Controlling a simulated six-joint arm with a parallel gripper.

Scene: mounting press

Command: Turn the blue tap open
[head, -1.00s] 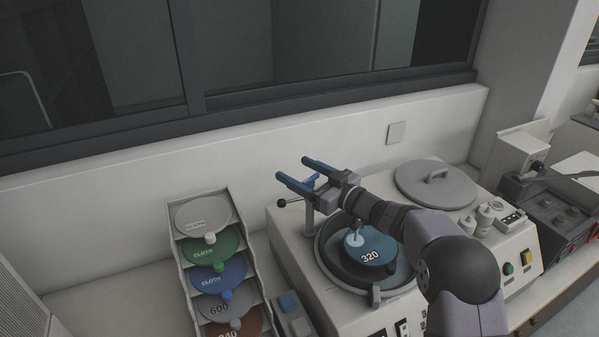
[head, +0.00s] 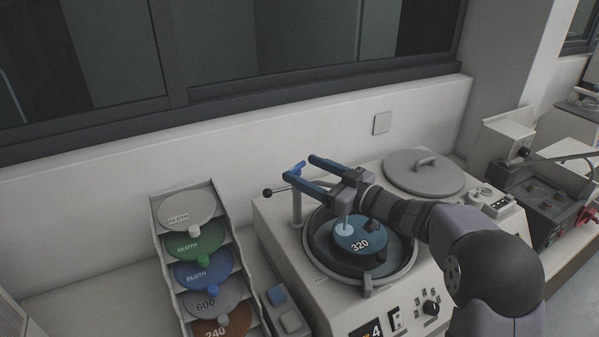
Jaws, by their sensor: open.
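The blue tap (head: 298,168) shows as a small blue lever at the top of a pale upright post (head: 297,208), at the back left of the polishing machine. My gripper (head: 299,168) is open, with its two blue fingers pointing left. In the picture, the tap's lever shows between the fingertips, partly hidden by them. I cannot tell whether a finger touches it or how they compare in height. A thin rod with a black ball (head: 267,193) sticks out to the left of the post.
The machine's round bowl (head: 322,266) holds a blue 320 disc (head: 349,245) below my gripper. A grey lid (head: 424,182) lies at the right. A rack (head: 229,232) of coloured discs stands to the left. The wall with a switch plate (head: 382,123) is behind.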

